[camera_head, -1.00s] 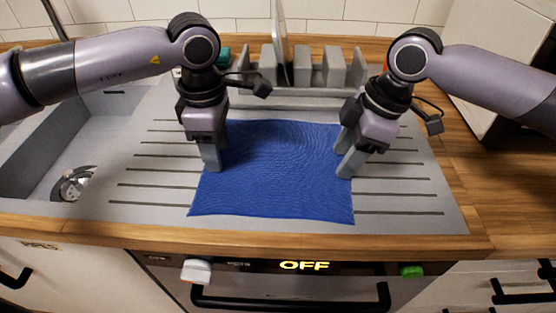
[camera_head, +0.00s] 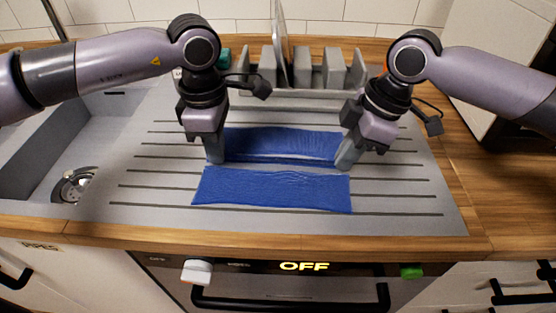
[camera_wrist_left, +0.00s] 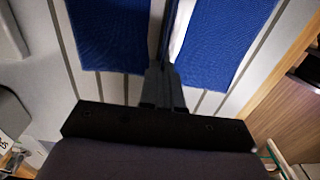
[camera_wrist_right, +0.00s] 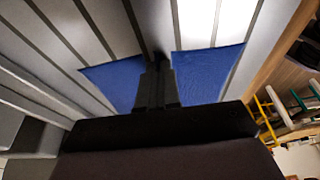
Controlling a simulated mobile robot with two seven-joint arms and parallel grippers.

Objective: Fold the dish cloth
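The blue dish cloth (camera_head: 270,190) lies on the grey ribbed drainboard. A far band and a near band of it lie flat, with a raised ridge between them and a grey strip showing in front of the ridge. My left gripper (camera_head: 216,159) is shut on the left end of the ridge, and my right gripper (camera_head: 345,162) is shut on its right end. In the left wrist view the cloth (camera_wrist_left: 215,45) spreads on both sides of the closed fingers. In the right wrist view it (camera_wrist_right: 207,70) also shows on both sides. The pinched edges are partly hidden by the fingers.
A sink basin with a drain (camera_head: 74,186) is at the left. A grey rack (camera_head: 305,72) with an upright plate stands behind the cloth. The wooden counter edge (camera_head: 300,241) runs along the front. The drainboard (camera_head: 405,190) is clear right of the cloth.

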